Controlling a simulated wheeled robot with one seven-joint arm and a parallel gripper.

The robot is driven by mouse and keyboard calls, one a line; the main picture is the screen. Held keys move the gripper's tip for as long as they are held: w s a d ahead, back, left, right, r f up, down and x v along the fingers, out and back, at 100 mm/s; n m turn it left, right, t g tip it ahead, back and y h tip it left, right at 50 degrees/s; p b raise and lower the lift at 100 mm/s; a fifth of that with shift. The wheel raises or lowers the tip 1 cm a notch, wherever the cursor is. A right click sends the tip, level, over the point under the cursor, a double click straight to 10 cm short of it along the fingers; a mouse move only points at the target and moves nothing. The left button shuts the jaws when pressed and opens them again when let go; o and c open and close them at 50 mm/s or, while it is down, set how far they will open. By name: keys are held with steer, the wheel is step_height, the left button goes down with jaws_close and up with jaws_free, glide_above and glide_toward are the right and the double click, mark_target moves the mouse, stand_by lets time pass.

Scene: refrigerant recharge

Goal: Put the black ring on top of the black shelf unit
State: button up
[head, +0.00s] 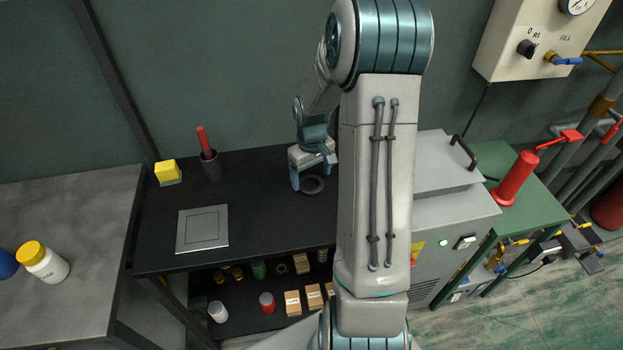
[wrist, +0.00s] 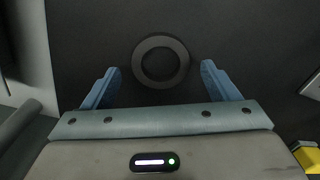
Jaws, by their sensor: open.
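The black ring (head: 312,184) lies flat on the top of the black shelf unit (head: 262,215), towards its right end. In the wrist view the ring (wrist: 161,41) shows whole, between and slightly beyond the two blue fingers. My gripper (head: 312,178) is over the ring, pointing down. In the wrist view my gripper (wrist: 160,80) is open, with clear space between each finger and the ring. Nothing is held. My arm hides the right part of the shelf unit in the head view.
On the unit's top are a grey square plate (head: 202,228), a yellow block (head: 168,172) and a dark cup with a red-handled tool (head: 211,165). Boxes and jars fill the lower shelf. A grey machine (head: 445,235) stands to the right, a grey table (head: 90,225) to the left.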

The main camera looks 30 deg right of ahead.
step_height(320, 180, up, 8)
steer(key=r, duration=0.1)
steer(key=s+a+r+t, duration=0.1)
steer(key=s+a+r, duration=0.2)
steer(key=s, duration=0.3)
steer(key=s+a+r+m+t, duration=0.1)
steer(key=s+a+r, duration=0.1)
steer(key=s+a, duration=0.4)
steer(key=s+a+r+t, duration=0.1)
steer(key=s+a+r, duration=0.2)
steer(key=s+a, duration=0.2)
steer(key=shift+s+r, duration=0.35)
steer(key=shift+s, duration=0.65)
